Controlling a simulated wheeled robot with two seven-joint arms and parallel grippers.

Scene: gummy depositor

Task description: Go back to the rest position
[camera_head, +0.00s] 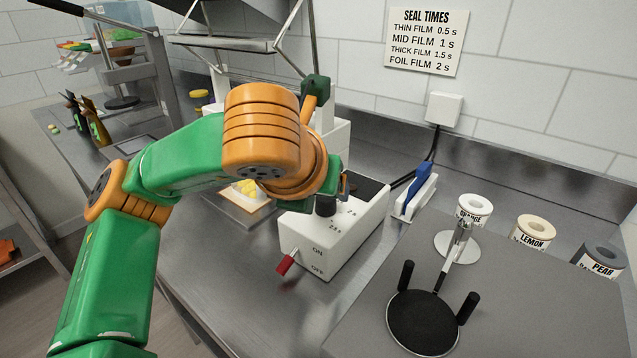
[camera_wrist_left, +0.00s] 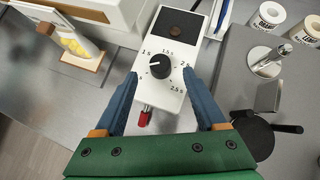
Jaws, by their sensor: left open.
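My left gripper is open in the left wrist view (camera_wrist_left: 160,76), its blue fingers on either side of the white control box (camera_wrist_left: 160,105). The box's black knob (camera_wrist_left: 160,66) sits between and beyond the fingers; its white mark points left, near the 1 s label. In the head view my left arm's orange wrist hangs over the control box (camera_head: 335,235) and hides most of the gripper. The knob's dark top (camera_head: 326,205) shows just below the wrist. The red lever (camera_head: 285,264) sticks out beside the ON and OFF marks. My right gripper is not in view.
A white sealer body (camera_head: 333,135) stands behind my wrist. A tray with yellow pieces (camera_head: 245,205) lies under my arm.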

